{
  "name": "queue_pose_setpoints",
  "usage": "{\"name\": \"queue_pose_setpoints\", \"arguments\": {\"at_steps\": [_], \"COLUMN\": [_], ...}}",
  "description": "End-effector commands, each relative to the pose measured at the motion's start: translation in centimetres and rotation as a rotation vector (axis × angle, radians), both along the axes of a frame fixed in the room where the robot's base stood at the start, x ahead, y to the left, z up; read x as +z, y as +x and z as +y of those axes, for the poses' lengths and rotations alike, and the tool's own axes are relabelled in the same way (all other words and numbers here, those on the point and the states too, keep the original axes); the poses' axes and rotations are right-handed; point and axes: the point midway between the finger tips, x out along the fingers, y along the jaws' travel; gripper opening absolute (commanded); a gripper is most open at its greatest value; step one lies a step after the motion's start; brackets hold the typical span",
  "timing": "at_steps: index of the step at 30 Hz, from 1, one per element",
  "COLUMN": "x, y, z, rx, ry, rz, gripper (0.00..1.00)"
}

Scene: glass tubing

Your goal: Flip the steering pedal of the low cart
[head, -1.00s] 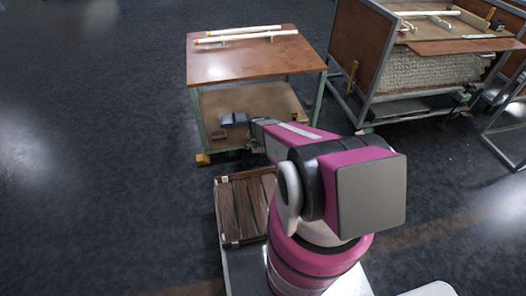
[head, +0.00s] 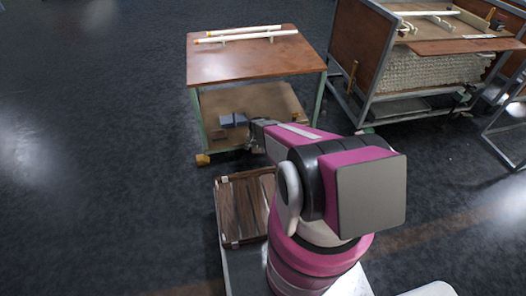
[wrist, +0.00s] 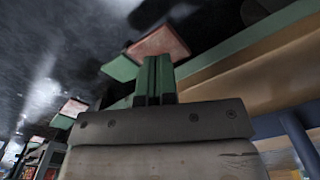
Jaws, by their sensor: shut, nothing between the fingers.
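The low cart (head: 240,68) has a brown top, green legs and a tan lower shelf (head: 270,98). My gripper (head: 254,132) is at the front of that lower shelf in the head view, partly hidden by my arm. A red pad on a green plate (wrist: 160,42), possibly the steering pedal, shows just beyond the fingertips. I cannot tell whether they touch. A second, similar red pad (wrist: 72,108) shows at the left.
White tubes (head: 238,36) lie on the cart top. Small blue-grey items (head: 233,119) lie on the lower shelf. A green rail (wrist: 225,58) runs right of my fingers. A larger cart (head: 425,75) stands at the right. The floor at the left is clear.

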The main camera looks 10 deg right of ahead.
Motion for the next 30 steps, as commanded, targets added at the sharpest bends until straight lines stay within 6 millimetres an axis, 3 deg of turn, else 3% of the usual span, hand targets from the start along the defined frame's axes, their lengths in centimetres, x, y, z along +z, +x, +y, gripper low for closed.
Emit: {"name": "queue_pose_setpoints", "arguments": {"at_steps": [30], "x": [-1.3], "y": [0.0], "z": [0.0], "rx": [0.000], "ry": [0.000], "rz": [0.000], "gripper": [0.00]}}
